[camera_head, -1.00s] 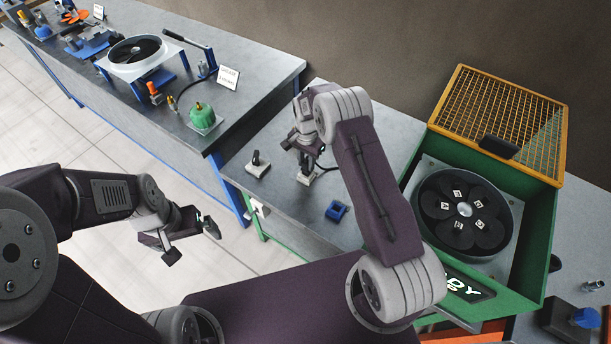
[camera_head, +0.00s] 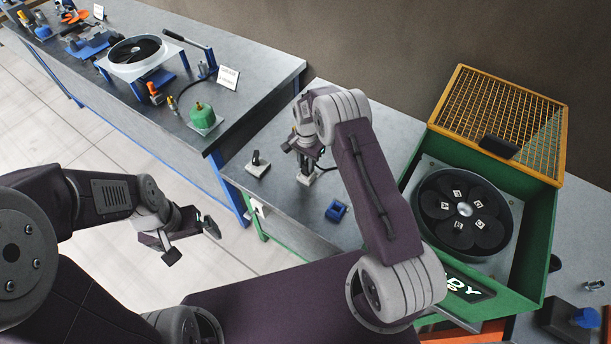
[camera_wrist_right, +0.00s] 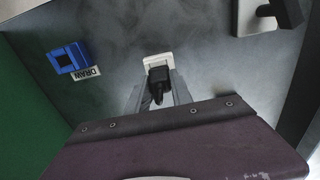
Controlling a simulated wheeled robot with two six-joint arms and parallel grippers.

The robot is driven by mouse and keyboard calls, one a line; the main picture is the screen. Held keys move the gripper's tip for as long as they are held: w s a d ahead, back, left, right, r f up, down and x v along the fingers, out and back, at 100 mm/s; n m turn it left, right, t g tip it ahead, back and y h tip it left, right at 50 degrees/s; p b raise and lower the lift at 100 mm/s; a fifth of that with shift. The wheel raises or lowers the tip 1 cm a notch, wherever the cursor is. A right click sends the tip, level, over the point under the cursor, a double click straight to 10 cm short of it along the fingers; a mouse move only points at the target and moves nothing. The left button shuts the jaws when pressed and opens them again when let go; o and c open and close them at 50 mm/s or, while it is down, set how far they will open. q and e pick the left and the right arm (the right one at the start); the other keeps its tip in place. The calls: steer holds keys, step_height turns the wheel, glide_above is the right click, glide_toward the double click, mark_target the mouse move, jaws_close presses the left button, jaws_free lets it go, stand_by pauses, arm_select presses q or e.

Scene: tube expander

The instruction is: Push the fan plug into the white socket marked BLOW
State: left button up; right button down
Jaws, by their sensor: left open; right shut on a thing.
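The black fan plug (camera_wrist_right: 158,82) is between the fingers of my right gripper (camera_wrist_right: 158,98), which is shut on it. A white socket (camera_wrist_right: 158,62) is just ahead of the plug in the right wrist view. The plug's tip overlaps the socket's lower part; I cannot tell how far it is in. No BLOW marking is readable. In the head view my right gripper (camera_head: 304,150) is low over the grey table, above the white socket (camera_head: 305,179), largely covering the plug. My left gripper (camera_head: 190,238) is open and empty over the floor.
A blue socket (camera_wrist_right: 68,58) marked DRAW is left of the white one; it also shows in the head view (camera_head: 337,211). A black lever switch (camera_head: 258,163) stands to the left. The green fan box (camera_head: 537,245) with its fan (camera_head: 465,210) is at the right.

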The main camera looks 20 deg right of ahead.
steer(key=shift+f, duration=0.2)
steer(key=shift+c, duration=1.3)
jaws_free()
steer(key=shift+o, duration=1.3)
